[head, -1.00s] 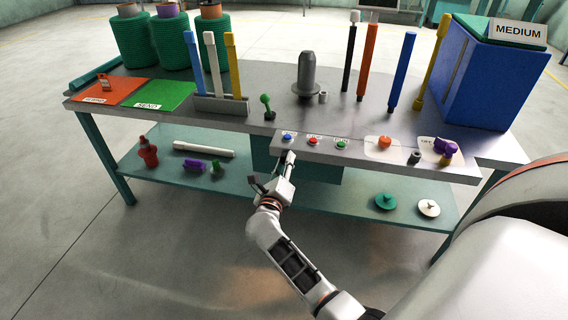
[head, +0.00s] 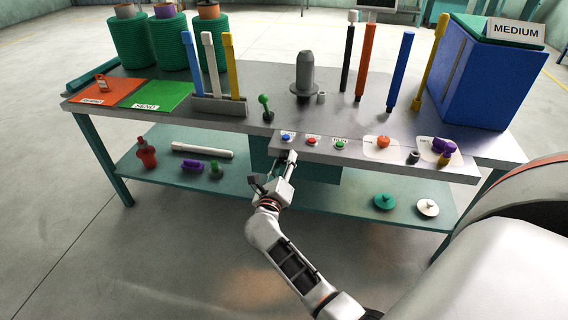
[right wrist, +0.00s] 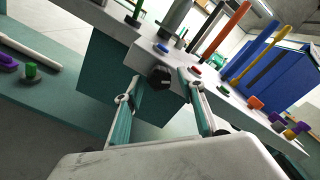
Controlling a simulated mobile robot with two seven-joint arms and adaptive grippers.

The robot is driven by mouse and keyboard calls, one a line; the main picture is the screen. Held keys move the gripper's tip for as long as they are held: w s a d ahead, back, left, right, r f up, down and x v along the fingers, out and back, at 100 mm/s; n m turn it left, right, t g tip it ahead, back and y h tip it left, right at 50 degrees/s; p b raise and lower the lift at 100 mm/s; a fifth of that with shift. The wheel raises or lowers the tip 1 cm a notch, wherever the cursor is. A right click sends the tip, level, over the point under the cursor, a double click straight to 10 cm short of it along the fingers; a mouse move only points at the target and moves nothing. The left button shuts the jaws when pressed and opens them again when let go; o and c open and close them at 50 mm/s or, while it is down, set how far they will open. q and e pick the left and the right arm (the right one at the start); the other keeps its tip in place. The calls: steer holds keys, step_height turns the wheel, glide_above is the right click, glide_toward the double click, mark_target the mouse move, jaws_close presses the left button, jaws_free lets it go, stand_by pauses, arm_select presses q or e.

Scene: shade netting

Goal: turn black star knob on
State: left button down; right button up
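The black star knob (right wrist: 160,76) sits on the front face of the grey control panel, between the fingertips of my right gripper in the right wrist view. My right gripper (head: 273,167) is at the panel's front edge, below the blue button, in the head view. It also shows in the right wrist view (right wrist: 160,78), with its fingers apart, one on either side of the knob. Small gaps seem to show beside the knob; contact is not clear. In the head view the knob is not discernible near the gripper. My left gripper is not in view.
A green-handled lever (head: 265,103) stands behind. A lower shelf (head: 320,200) holds loose parts. Open floor lies in front.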

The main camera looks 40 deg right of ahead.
steer(key=v, duration=0.7)
steer(key=shift+s+a, duration=0.15)
steer(key=shift+s, duration=0.05)
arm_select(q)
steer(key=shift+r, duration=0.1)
arm_select(e)
steer(key=shift+r, duration=0.1)
